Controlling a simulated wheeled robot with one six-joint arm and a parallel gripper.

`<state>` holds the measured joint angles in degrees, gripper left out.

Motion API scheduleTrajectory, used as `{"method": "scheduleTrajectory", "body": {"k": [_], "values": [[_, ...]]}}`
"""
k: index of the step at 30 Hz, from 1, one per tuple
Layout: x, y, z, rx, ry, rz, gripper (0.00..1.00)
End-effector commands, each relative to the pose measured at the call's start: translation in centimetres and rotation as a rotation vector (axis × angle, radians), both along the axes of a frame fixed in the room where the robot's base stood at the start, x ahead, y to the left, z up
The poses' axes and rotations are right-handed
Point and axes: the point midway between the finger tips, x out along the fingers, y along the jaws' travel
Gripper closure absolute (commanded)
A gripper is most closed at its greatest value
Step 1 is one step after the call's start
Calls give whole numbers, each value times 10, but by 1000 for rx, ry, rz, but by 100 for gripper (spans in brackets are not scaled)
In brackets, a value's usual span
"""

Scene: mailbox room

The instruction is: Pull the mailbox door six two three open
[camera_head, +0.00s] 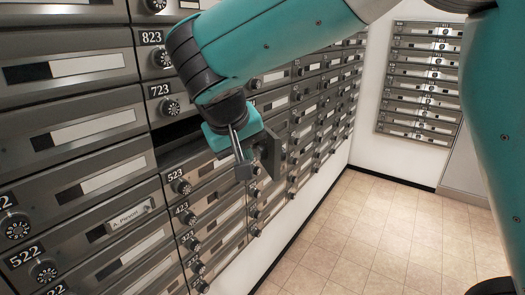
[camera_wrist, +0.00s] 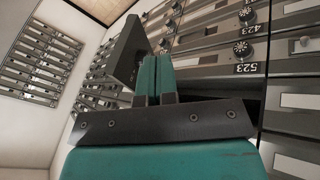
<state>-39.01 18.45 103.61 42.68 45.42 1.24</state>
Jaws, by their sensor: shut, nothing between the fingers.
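Door 623 (camera_head: 269,152) stands swung out from the mailbox wall as a dark panel. Its own number does not show; I place it by the dark open slot (camera_head: 178,131) between the 723 and 523 doors. My gripper (camera_head: 243,169) is shut and empty in front of the wall, beside the swung-out door. In the wrist view, my fingers (camera_wrist: 155,78) are between the door panel (camera_wrist: 131,52) on the left and the open compartment (camera_wrist: 218,87) on the right. Whether the fingers touch the door is hard to tell.
Door 523 (camera_head: 205,168) is closed just below the opening, and door 723 (camera_head: 190,95) is closed above it. Another mailbox block (camera_head: 420,80) hangs on the far wall. The tiled floor (camera_head: 350,235) to the right is clear.

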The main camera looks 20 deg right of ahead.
Motion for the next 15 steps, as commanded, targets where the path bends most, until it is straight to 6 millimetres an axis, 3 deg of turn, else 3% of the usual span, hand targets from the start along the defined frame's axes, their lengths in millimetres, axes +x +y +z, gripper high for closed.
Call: {"method": "scheduleTrajectory", "body": {"k": [3,7,15], "values": [[13,18,13,-60,-67,-96,100],[16,23,17,-88,-108,-157,100],[29,6,-10,-98,-113,-172,100]]}}
